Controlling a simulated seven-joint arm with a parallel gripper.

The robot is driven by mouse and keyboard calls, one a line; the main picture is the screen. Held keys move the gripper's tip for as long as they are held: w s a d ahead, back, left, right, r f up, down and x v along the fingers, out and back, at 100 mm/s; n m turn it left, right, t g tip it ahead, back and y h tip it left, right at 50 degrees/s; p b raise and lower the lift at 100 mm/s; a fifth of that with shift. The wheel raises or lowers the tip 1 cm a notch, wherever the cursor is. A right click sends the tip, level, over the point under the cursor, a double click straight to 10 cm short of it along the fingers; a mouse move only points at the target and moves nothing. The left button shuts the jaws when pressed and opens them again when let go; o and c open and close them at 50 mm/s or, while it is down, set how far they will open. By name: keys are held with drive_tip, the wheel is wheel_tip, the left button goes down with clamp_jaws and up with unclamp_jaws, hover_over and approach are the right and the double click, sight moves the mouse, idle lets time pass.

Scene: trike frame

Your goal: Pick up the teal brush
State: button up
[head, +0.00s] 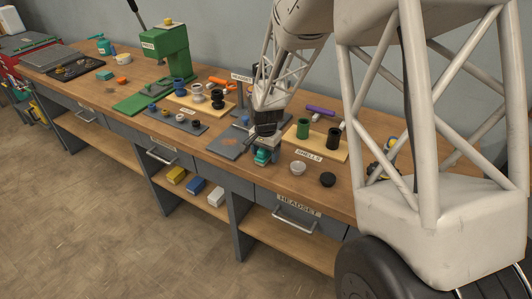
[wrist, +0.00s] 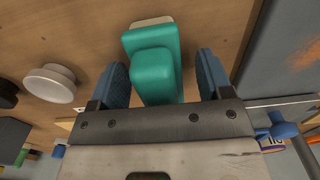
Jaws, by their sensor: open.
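The teal brush (wrist: 155,75) lies on the wooden bench in the wrist view, with a pale strip at its far end. It also shows in the head view (head: 262,157), just below my gripper near the bench's front edge. My gripper (wrist: 163,75) is open, with one blue-padded finger on each side of the brush. Small gaps show between the fingers and the brush, so it does not look gripped. In the head view my gripper (head: 266,142) hides part of the area around the brush.
A white round cap (head: 297,168) and a black one (head: 327,179) stand right of the brush. A grey plate (head: 229,142) lies to its left. The shells board (head: 308,152), with green and black cylinders, is behind the caps. A green press (head: 172,55) stands farther left.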

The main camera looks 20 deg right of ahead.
idle(0.4)
drive_tip(key=c, duration=1)
drive_tip(key=shift+r, duration=0.15)
drive_tip(key=shift+r, duration=0.85)
drive_tip(key=shift+s+r, duration=0.2)
drive_tip(key=shift+r, duration=0.7)
drive_tip(key=s, duration=0.5)
drive_tip(key=s+r, duration=0.1)
drive_tip(key=s, duration=0.9)
drive_tip(key=shift+s+a+r, duration=0.1)
drive_tip(key=shift+s+r, duration=0.05)
drive_tip(key=shift+s, duration=0.15)
